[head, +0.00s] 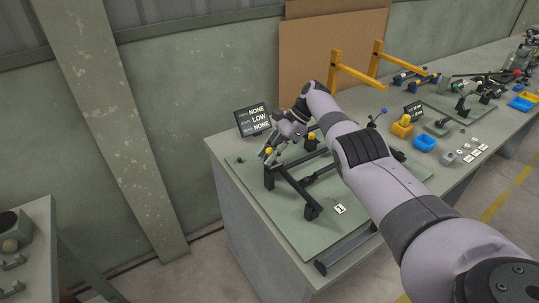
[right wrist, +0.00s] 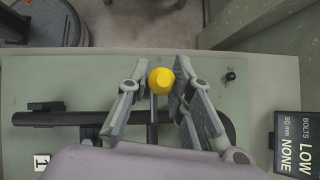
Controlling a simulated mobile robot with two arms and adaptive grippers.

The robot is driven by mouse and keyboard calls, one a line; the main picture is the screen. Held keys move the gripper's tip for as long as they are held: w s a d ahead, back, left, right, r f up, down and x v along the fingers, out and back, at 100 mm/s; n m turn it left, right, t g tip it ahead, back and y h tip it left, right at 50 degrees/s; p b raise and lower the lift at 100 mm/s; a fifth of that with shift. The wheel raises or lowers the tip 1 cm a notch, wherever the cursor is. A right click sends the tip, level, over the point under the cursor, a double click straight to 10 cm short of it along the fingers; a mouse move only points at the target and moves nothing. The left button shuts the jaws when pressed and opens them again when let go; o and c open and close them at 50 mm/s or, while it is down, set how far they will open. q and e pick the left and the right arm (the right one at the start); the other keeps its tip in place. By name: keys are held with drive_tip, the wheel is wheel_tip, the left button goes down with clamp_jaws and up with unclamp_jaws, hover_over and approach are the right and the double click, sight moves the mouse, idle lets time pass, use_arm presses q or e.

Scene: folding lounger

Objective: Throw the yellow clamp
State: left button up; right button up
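The yellow clamp shows as a round yellow knob (right wrist: 161,81) on a dark lever in the right wrist view. In the head view a yellow knob (head: 268,151) shows at the fingertips of my right gripper (head: 273,149), above the dark frame of the fixture (head: 291,183). In the wrist view the two fingers of my right gripper (right wrist: 161,66) stand apart on either side of the knob, and the gap looks small. I cannot tell whether either finger touches it. Another yellow knob (head: 311,136) sits behind my right wrist. My left gripper is not in view.
A black display (head: 253,120) reading NONE, LOW, NONE stands at the bench's back left corner. Yellow brackets (head: 348,72) stand behind my arm. A number card (head: 340,209) lies near the fixture.

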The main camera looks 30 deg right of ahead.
drive_tip(key=shift+o, duration=1.1)
wheel_tip(320, 180, up, 10)
drive_tip(key=shift+f, duration=0.1)
